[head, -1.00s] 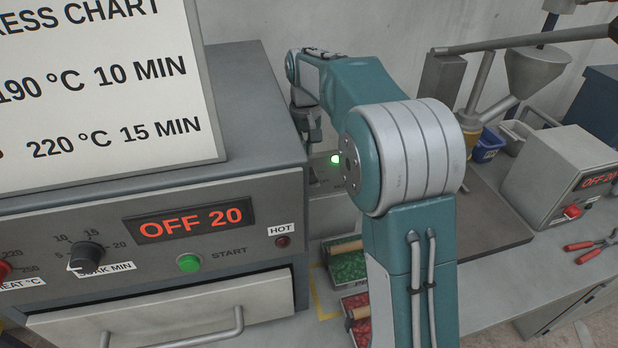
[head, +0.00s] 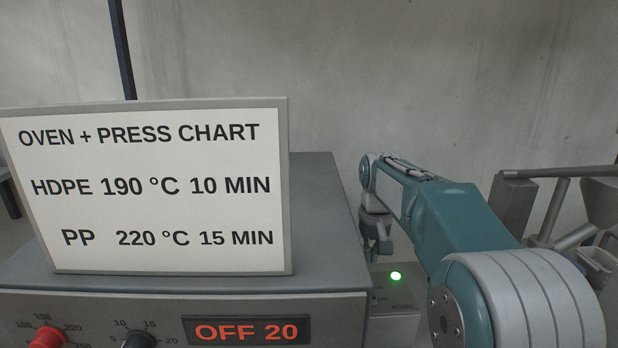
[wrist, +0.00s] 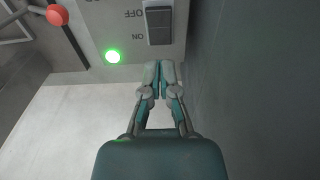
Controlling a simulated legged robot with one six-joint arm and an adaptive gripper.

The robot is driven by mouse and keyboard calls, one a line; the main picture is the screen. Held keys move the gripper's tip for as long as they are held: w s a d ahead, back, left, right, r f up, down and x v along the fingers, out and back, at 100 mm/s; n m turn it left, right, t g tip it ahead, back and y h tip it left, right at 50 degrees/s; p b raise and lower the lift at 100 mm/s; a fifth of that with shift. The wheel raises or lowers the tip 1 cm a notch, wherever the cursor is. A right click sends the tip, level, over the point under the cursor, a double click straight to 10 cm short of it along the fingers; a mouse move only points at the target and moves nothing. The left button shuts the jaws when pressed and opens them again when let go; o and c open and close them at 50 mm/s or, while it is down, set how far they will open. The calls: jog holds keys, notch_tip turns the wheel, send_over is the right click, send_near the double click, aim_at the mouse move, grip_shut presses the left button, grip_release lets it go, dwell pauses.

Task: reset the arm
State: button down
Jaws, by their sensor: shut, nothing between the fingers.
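My gripper (head: 378,247) is beside the right side of the oven in the head view, at the end of my teal arm. In the wrist view its fingers (wrist: 158,78) are together with nothing between them. Just beyond the fingertips is a grey panel with a dark rocker switch (wrist: 159,24) marked OFF and ON. A green lamp (wrist: 113,56) glows beside the switch. The lamp also shows in the head view (head: 396,275), just right of my gripper. I cannot tell whether the fingertips touch the panel.
The oven (head: 325,215) carries a white chart (head: 150,190) and a display (head: 246,330) reading OFF 20. A dark wall-like surface (wrist: 245,90) is close on the right of my gripper in the wrist view. A hopper (head: 600,205) stands at the right.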

jog(key=s+r+t, duration=0.1)
jog(key=s+r, duration=0.3)
jog(key=s, duration=0.5)
jog(key=s+f+t, duration=0.2)
jog(key=s, duration=0.8)
jog(key=s+f+t, duration=0.2)
jog(key=s, duration=0.8)
jog(key=shift+s+f, duration=0.35)
